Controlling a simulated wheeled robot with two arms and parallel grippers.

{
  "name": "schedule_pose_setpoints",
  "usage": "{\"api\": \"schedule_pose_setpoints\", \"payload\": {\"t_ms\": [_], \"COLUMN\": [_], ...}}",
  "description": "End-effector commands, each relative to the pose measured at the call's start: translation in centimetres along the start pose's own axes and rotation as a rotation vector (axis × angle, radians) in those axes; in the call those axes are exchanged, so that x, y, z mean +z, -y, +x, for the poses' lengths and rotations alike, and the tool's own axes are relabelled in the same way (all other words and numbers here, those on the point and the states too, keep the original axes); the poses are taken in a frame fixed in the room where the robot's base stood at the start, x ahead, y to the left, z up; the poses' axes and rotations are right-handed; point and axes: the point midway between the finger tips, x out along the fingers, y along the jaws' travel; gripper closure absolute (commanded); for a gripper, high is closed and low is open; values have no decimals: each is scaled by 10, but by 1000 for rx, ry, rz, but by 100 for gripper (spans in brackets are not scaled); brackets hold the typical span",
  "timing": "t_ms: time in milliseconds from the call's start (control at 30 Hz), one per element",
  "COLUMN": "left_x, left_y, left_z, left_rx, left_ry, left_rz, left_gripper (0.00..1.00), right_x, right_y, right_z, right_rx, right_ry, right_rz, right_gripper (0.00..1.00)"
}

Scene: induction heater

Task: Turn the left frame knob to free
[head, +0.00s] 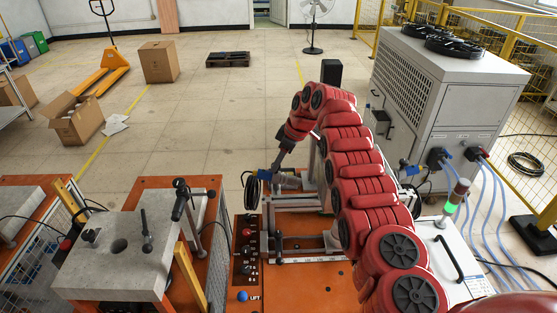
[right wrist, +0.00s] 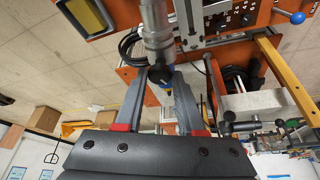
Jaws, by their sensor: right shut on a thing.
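The left frame knob (right wrist: 160,74) is a small dark knob with blue below it, at the end of a grey metal cylinder in the right wrist view. My right gripper (right wrist: 160,82) has its two grey fingers on either side of it and is shut on it. In the head view my right gripper (head: 273,172) reaches down and left to the left side of the heater frame (head: 305,239), by a blue part (head: 264,173). The knob's pointer and marks cannot be made out. My left gripper is not in view.
A black cable coil (head: 251,192) hangs just left of the gripper. A control panel (head: 247,262) with several knobs stands below it. A grey block (head: 115,270) with tools is at the left. A white cabinet (head: 440,100) stands at the right.

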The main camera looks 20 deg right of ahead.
Motion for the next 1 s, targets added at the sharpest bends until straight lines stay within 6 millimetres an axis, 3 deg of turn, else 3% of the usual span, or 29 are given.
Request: {"api": "schedule_pose_setpoints", "payload": {"t_ms": [600,633,700,800,1000], "left_x": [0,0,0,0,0], "left_y": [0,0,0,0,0], "left_z": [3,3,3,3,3], "left_rx": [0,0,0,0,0], "left_ry": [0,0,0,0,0], "left_rz": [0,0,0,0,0], "left_gripper": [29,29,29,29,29], "right_x": [0,0,0,0,0], "right_y": [0,0,0,0,0], "right_z": [0,0,0,0,0], "right_rx": [-6,-6,-6,-6,-6], "right_ry": [-1,-1,-1,0,0], "right_rz": [-17,-17,-17,-17,-16], "right_gripper": [100,60,48,32,32]}}
